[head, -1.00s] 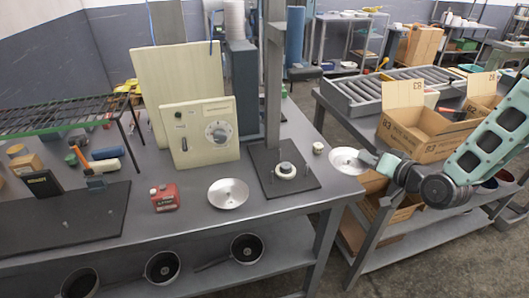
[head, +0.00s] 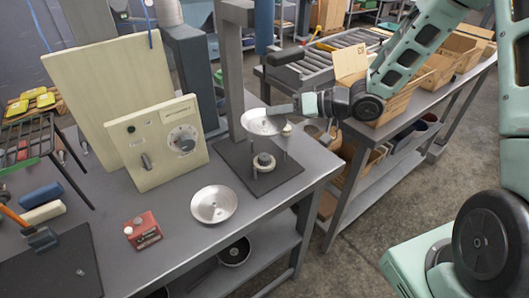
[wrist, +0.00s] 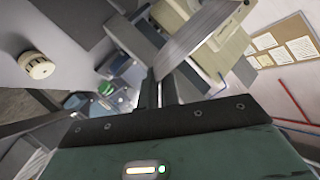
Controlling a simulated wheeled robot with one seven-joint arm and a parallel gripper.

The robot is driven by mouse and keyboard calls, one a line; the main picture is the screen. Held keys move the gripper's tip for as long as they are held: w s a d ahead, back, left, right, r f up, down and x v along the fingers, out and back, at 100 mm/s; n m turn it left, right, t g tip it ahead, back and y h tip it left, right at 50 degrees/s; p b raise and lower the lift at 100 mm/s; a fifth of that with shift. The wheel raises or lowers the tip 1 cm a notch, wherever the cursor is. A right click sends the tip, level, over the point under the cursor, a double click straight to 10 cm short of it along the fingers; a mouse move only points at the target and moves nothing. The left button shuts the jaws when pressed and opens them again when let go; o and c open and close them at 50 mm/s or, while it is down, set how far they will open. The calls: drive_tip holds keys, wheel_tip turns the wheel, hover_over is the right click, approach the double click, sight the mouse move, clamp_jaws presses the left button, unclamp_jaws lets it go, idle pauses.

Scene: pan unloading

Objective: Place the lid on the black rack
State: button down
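A round silver lid (head: 262,122) is held by my gripper (head: 284,108) at its right edge, above the dark base plate (head: 284,180) of a grey post stand. In the wrist view, the lid shows nearly edge-on (wrist: 205,30), between the two dark fingers (wrist: 158,92). A second silver lid or dish (head: 214,204) lies on the table, apart from my gripper. The black rack (head: 35,128), a wire-topped stand on thin legs with a green edge, stands at the far left and is partly cut off by the frame.
A cream panel with a dial (head: 153,140) and a taller board (head: 108,80) stand between rack and post. Boxes crowd the right table.

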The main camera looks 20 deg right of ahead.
wheel_tip(320, 180, down, 9)
drive_tip(key=shift+f+p, duration=0.15)
drive_tip(key=shift+p, duration=0.4)
drive_tip(key=shift+f, duration=0.1)
drive_tip(key=shift+f, duration=0.1)
drive_tip(key=c, duration=1.6)
unclamp_jaws()
drive_tip(key=shift+f+b, duration=0.1)
drive_tip(key=shift+b, duration=0.2)
